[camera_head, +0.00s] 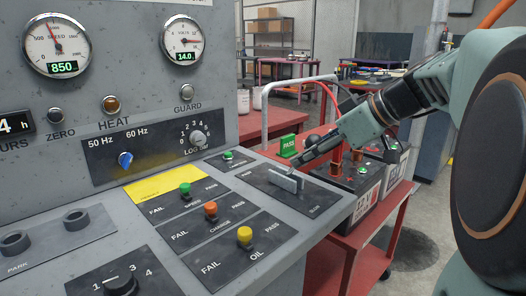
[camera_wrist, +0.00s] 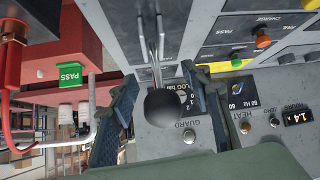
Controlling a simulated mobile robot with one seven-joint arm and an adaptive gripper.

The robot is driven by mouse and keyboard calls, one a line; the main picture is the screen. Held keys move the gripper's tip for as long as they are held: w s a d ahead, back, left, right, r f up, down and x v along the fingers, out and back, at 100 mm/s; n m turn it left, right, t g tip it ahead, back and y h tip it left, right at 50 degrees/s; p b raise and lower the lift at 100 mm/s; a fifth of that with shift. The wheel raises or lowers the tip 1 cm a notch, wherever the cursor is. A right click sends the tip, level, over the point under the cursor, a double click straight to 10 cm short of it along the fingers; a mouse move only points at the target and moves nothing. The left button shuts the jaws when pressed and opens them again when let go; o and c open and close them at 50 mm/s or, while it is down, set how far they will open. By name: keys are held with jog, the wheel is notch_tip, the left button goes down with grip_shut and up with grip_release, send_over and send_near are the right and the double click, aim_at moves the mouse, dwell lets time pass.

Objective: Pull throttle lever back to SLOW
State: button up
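The throttle lever has a black ball knob (camera_head: 312,142) and a metal base (camera_head: 287,181) on a dark plate at the console's right end. SLOW is printed at the plate's near right end; the opposite end's label is too small to read surely. My gripper (camera_head: 308,158) is at the lever. In the wrist view its two dark fingers (camera_wrist: 163,103) are spread, one on each side of the knob, with gaps visible. Whether a finger touches the lever cannot be told.
Green (camera_head: 185,189), orange (camera_head: 210,209) and yellow (camera_head: 245,235) knobs stand on the console left of the lever. A green PASS sign (camera_head: 288,146) and batteries (camera_head: 345,180) on a red cart (camera_head: 365,235) stand just beyond the console's right edge.

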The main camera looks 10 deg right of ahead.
jog(key=v, duration=1.2)
jog(key=shift+s, duration=0.1)
